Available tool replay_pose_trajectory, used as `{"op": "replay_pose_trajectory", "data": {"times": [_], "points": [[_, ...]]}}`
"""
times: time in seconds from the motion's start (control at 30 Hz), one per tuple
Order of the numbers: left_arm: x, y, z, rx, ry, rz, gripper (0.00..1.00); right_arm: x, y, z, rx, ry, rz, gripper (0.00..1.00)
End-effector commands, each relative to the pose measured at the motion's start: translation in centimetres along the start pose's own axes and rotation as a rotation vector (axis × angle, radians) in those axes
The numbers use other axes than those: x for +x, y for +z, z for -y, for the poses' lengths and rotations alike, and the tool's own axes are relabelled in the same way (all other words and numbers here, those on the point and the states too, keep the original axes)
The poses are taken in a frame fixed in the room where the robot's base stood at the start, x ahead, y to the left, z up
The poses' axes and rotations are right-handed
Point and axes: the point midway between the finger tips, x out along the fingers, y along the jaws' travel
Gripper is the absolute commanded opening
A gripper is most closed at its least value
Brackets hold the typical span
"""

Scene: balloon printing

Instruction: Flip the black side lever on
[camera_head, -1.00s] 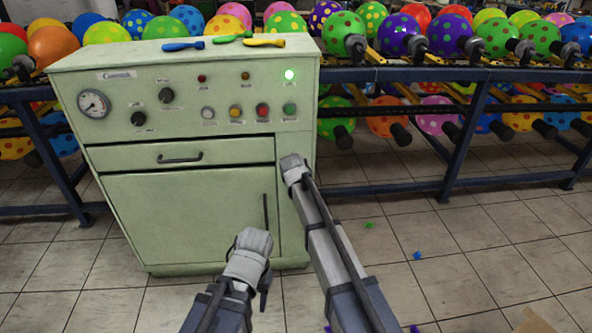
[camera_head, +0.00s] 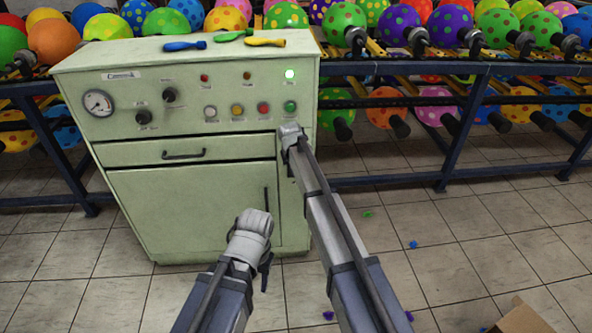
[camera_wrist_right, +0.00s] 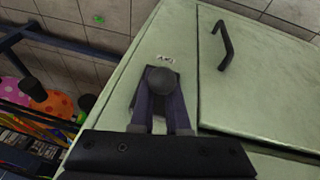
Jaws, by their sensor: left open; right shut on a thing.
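The pale green control cabinet (camera_head: 190,220) stands ahead of me in the head view. My right gripper (camera_head: 289,131) is at the right part of its front, just below the row of buttons. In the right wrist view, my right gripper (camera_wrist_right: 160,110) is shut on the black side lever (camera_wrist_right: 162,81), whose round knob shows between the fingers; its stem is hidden. A small label (camera_wrist_right: 166,58) is on the panel just beyond the knob. In the head view the lever is hidden by my arm. My left gripper (camera_head: 264,278) is open and empty, low in front of the cabinet door.
Colourful balloons fill dark blue racks (camera_head: 455,130) behind and beside the cabinet. Blue, green and yellow deflated balloons (camera_head: 265,42) lie on the cabinet top. A green light (camera_head: 290,75) glows on the panel. A cardboard box (camera_head: 522,318) is at bottom right; the tiled floor between is mostly clear.

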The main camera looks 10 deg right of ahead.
Motion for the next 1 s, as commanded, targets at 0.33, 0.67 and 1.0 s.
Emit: {"op": "replay_pose_trajectory", "data": {"times": [0.33, 0.67, 1.0], "points": [[0.0, 0.0, 0.0, 0.000, 0.000, 0.000, 0.50, 0.0, -0.1, 0.0, -0.001, 0.000, -0.002, 0.26], [-0.2, 0.0, 0.0, 0.000, 0.000, 0.000, 0.50, -0.2, -0.1, 0.0, 0.000, 0.000, -0.002, 0.26], [-3.1, 0.2, 0.3, 0.000, 0.000, 0.000, 0.50, -3.3, -0.1, -0.1, -0.001, 0.000, -0.002, 0.26]]}}
